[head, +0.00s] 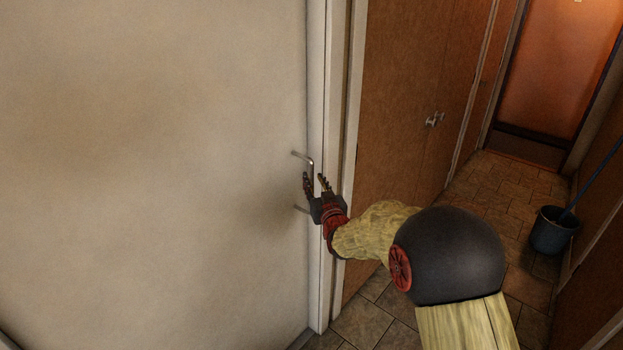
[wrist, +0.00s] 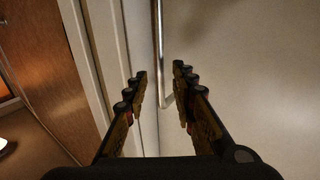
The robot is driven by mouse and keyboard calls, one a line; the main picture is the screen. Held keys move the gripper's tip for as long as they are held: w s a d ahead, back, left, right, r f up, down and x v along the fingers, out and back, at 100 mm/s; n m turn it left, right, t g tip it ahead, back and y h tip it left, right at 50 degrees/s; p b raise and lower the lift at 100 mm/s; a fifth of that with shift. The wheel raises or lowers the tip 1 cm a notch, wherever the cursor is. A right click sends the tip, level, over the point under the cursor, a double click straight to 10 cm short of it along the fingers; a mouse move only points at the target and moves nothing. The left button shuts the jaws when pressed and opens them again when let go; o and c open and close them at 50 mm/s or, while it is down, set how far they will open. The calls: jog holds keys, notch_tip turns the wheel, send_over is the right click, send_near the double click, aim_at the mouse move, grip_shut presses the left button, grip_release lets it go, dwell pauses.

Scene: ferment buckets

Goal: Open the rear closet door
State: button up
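A large pale door (head: 150,170) fills the left of the head view. A metal bar handle (head: 310,163) is mounted upright near its right edge. My gripper (head: 315,182) is at this handle and covers part of it. In the wrist view the pale door (wrist: 260,60) is at the right. The handle (wrist: 160,50) shows between the two fingers (wrist: 160,75), with a gap on either side. My gripper is open and holds nothing. How deep the bar sits between the fingers I cannot tell. The pale door looks shut against its frame (head: 322,120).
Brown wooden doors (head: 405,110) with small metal knobs (head: 434,119) stand right of the frame. A dark bucket (head: 552,230) with a blue pole (head: 598,178) stands on the tiled floor (head: 505,190) at the right. An orange-brown door (head: 555,65) closes the far end.

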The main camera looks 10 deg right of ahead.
aim_at(312, 177)
jog(key=shift+w+a+b, duration=0.1)
jog(key=shift+w+b, duration=0.2)
jog(key=shift+w, duration=1.4)
jog(key=shift+c, duration=0.5)
grip_shut()
